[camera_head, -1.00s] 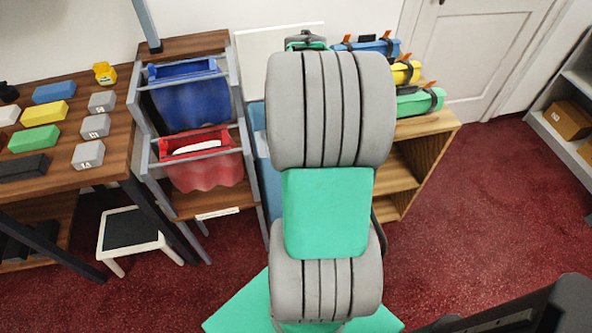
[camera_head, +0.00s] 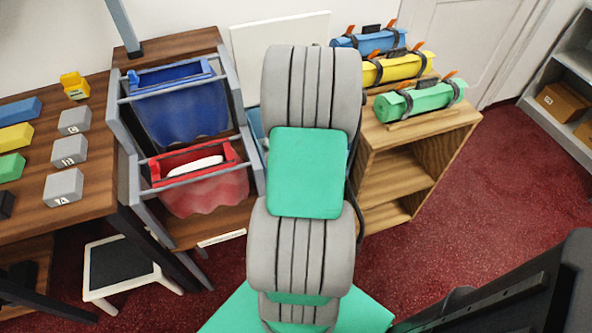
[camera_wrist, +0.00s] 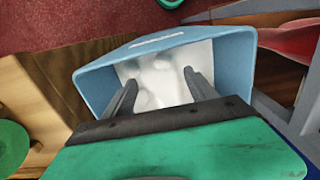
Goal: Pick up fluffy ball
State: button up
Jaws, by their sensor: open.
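In the wrist view my gripper (camera_wrist: 160,78) is open, its two dark fingers pointing into a light blue bin (camera_wrist: 240,55). White, lumpy, soft-looking stuff (camera_wrist: 165,85) fills the bin between and beyond the fingertips. I cannot make out a separate fluffy ball in it, nor whether the fingers touch it. In the head view my arm hides my gripper and most of the bin; only a sliver of the blue bin (camera_head: 256,130) shows left of my arm.
A rack holds a blue bag (camera_head: 180,110) and a red bag (camera_head: 210,190) with something white inside. A wooden shelf (camera_head: 440,135) at right carries blue, yellow and green rolls. A table with small blocks is at left; a low stool (camera_head: 122,270) stands below.

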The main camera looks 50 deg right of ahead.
jog(key=f+b, duration=0.1)
jog(key=f, duration=0.1)
jog(key=f+b, duration=0.4)
jog(key=shift+w+f, duration=0.15)
jog(key=shift+w, duration=0.2)
jog(key=f, duration=0.2)
jog(key=f+b, duration=0.1)
jog(key=f, duration=0.4)
jog(key=shift+w+d+f, duration=0.2)
jog(key=shift+w+f, duration=0.05)
jog(key=c, duration=0.9)
jog(key=shift+o, duration=0.2)
jog(key=shift+r, duration=0.1)
